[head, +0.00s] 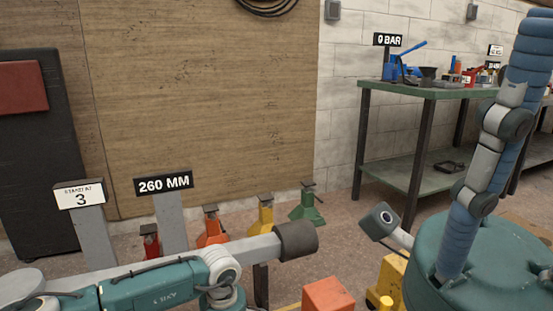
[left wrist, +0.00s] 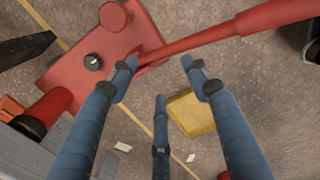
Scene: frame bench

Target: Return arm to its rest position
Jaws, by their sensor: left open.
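My left gripper (left wrist: 158,68) is open in the left wrist view, its blue ribbed fingers spread apart over the floor. Nothing is gripped between them. A red jack-like body (left wrist: 92,58) with a long red bar (left wrist: 210,37) lies beyond the fingertips. The left fingertip overlaps the bar in the picture; whether they touch I cannot tell. In the head view my left arm (head: 150,290) comes in low from the left. At the right, a blue jointed finger (head: 490,150) on a teal palm appears to be my right gripper; its other fingers are hidden.
Orange (head: 210,228), yellow (head: 265,215) and green (head: 306,208) stands are on the floor by the wall. A signed post (head: 170,222) rises behind my left arm. A green-topped bench (head: 430,92) with tools stands right. A yellow block (left wrist: 191,113) lies below the left gripper.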

